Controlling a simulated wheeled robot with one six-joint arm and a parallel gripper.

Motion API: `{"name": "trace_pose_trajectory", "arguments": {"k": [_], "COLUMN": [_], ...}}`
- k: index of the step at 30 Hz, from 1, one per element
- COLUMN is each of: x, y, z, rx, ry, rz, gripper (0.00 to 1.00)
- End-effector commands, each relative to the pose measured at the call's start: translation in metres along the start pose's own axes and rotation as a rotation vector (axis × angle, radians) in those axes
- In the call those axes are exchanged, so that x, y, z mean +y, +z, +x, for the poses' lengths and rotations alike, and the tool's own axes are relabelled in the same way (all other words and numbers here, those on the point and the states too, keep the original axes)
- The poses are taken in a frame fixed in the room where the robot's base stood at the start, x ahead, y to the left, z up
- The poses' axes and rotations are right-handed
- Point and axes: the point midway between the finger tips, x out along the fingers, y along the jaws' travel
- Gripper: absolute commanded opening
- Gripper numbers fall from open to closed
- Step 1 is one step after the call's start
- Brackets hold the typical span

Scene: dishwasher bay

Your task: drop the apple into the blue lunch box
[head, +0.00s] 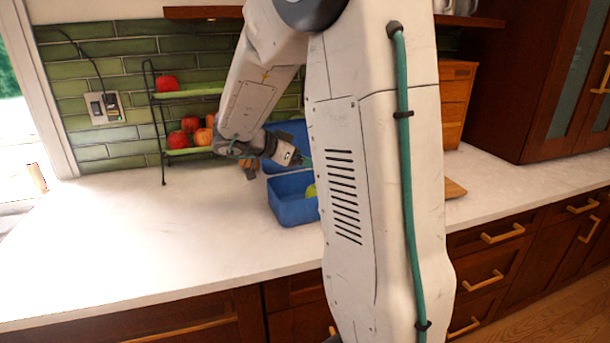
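The blue lunch box (291,207) stands open on the white counter, with its raised blue lid behind it. My upright arm link covers its right side. A yellow-green rounded thing (311,190) shows at the box's right, partly behind my arm; I cannot tell whether it is an apple, or whether it is held or lying in the box. Red apples (166,83) sit on the black wire stand's upper and lower tiers.
The two-tier stand (160,140) is left of the box, against green tiles. A wooden drawer unit (456,100) and a wooden board (454,189) are to the right. The counter (150,240) is clear at the front left. A dark shelf (203,12) hangs above.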

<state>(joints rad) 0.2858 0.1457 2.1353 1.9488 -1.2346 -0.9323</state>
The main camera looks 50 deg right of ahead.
Motion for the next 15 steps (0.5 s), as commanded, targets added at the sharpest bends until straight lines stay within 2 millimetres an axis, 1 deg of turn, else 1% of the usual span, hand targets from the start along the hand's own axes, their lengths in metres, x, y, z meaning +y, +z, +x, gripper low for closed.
{"name": "trace_pose_trajectory", "arguments": {"k": [1,3,7,10,15], "x": [-0.001,-0.001,-0.001,-0.001,0.000], "y": [0.000,0.000,0.000,0.000,0.000], "z": [-0.011,-0.023,-0.042,-0.050,-0.054], "rx": [-0.001,0.000,0.000,0.000,-0.001], "ry": [-0.006,-0.005,-0.004,-0.002,-0.001], "rz": [0.001,0.000,-0.001,0.000,0.000], "gripper": [0.86,0.86,0.86,0.86,0.86]}}
